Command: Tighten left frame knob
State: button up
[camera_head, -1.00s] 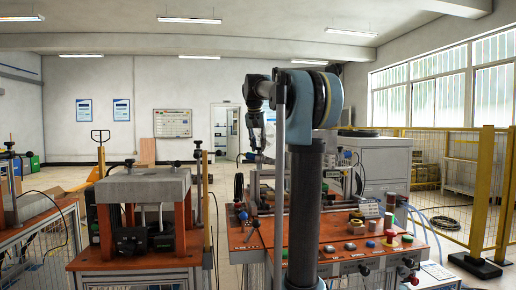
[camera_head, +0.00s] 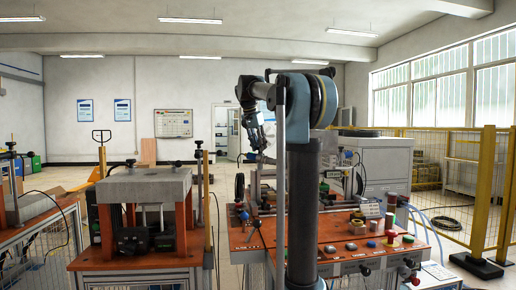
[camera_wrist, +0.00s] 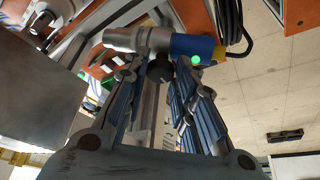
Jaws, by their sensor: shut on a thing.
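In the wrist view, my gripper (camera_wrist: 159,78) reaches up the picture with a finger on each side of a dark round knob (camera_wrist: 160,68). The fingers are closed in on this knob, at a grey metal bar running between them. The knob's sides are partly hidden by the fingertips. In the head view, my gripper (camera_head: 262,152) is at the far left part of the right-hand orange bench (camera_head: 245,238), small and partly lost against the fixtures. The knob cannot be made out there.
A silver and blue cylinder (camera_wrist: 182,44) with a yellow end and a green light lies just beyond the fingertips. A grey block (camera_wrist: 35,95) stands close on the left. Another bench with a grey slab (camera_head: 145,184) stands left in the head view.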

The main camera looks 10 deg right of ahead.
jog(key=shift+a, duration=0.1)
jog(key=o, duration=1.1)
jog(key=shift+c, duration=0.2)
jog(key=shift+r, duration=0.1)
jog(key=v, duration=1.1)
jog(key=shift+r, duration=0.3)
jog(key=shift+s+a, duration=0.1)
jog(key=shift+s, duration=0.05)
